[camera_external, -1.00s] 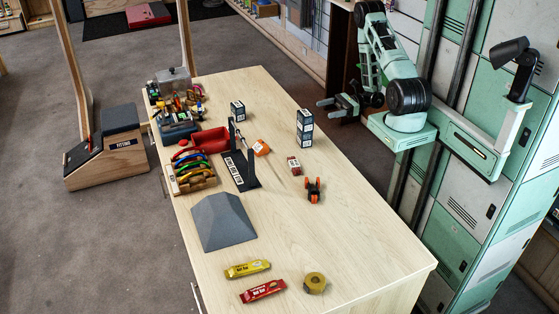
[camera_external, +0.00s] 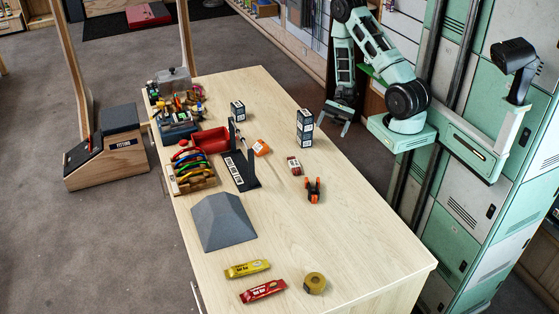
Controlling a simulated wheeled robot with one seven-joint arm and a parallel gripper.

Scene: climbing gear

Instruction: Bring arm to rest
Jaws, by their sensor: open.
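My gripper (camera_external: 332,127) is at the upper right, beside the right edge of the wooden table (camera_external: 300,235). It points down, its fingers are apart, and nothing shows between them. My arm is folded, with its elbow raised and the forearm hanging down to the gripper. A dark stack of boxes (camera_external: 304,127) stands upright on the table just left of the gripper; a small gap shows between them in this view.
The table also holds a grey pyramid-shaped block (camera_external: 222,222), a red tray (camera_external: 211,140), a black stand (camera_external: 241,170), an orange-and-black item (camera_external: 313,190), a yellow packet (camera_external: 247,268), a red packet (camera_external: 263,291) and a tape roll (camera_external: 314,283). The table's right front is bare.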

